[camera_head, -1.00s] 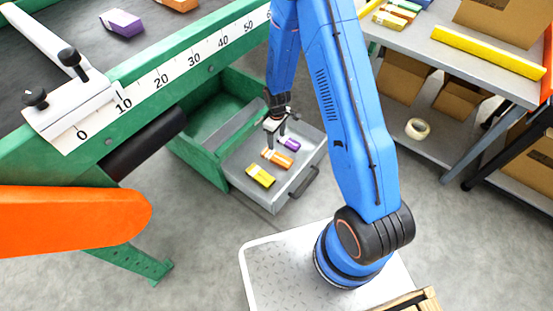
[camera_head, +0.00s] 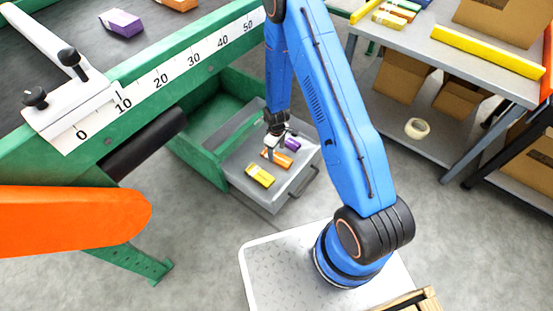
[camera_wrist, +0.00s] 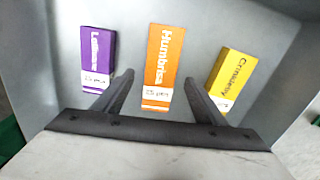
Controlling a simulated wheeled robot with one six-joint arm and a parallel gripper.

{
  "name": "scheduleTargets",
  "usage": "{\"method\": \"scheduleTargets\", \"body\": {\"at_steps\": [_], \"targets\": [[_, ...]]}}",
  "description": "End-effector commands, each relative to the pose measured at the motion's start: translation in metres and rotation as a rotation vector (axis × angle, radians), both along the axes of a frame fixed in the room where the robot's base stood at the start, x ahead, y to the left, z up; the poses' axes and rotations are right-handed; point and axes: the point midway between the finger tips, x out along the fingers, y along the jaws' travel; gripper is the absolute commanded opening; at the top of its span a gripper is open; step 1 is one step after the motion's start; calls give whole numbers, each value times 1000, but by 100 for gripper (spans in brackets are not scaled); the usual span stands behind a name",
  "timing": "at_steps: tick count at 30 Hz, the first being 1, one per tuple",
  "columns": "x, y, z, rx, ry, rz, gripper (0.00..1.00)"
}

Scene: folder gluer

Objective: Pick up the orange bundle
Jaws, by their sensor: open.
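The orange bundle (camera_head: 284,160) lies in the grey open drawer (camera_head: 291,183), between a purple bundle (camera_head: 292,144) and a yellow bundle (camera_head: 260,176). My gripper (camera_head: 274,155) is over the drawer, just above the orange bundle. In the wrist view the orange bundle (camera_wrist: 162,68) shows between the two fingers of my gripper (camera_wrist: 158,92), which stand apart with nothing held. The purple bundle (camera_wrist: 97,60) is left of the left finger, and the yellow bundle (camera_wrist: 232,78) is beyond the right finger. Whether the fingers reach down beside the orange bundle is hard to tell.
The drawer walls stand around the bundles, with a handle at the front. The green machine frame (camera_head: 203,72) with a white ruler rises to the left. A grey table (camera_head: 470,62) with a yellow bar stands at the right. Bare floor lies between.

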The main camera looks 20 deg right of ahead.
Motion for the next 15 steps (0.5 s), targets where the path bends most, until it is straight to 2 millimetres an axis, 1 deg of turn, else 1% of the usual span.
{"method": "scheduleTargets", "body": {"at_steps": [1, 6, 9, 15], "targets": [[-2, 0, -8, 0, 4, 0, 65], [-1, 0, -27, 0, 1, 0, 65], [-1, 0, -32, 1, 1, 0, 65], [-1, 0, -32, 0, 0, 0, 65]]}}
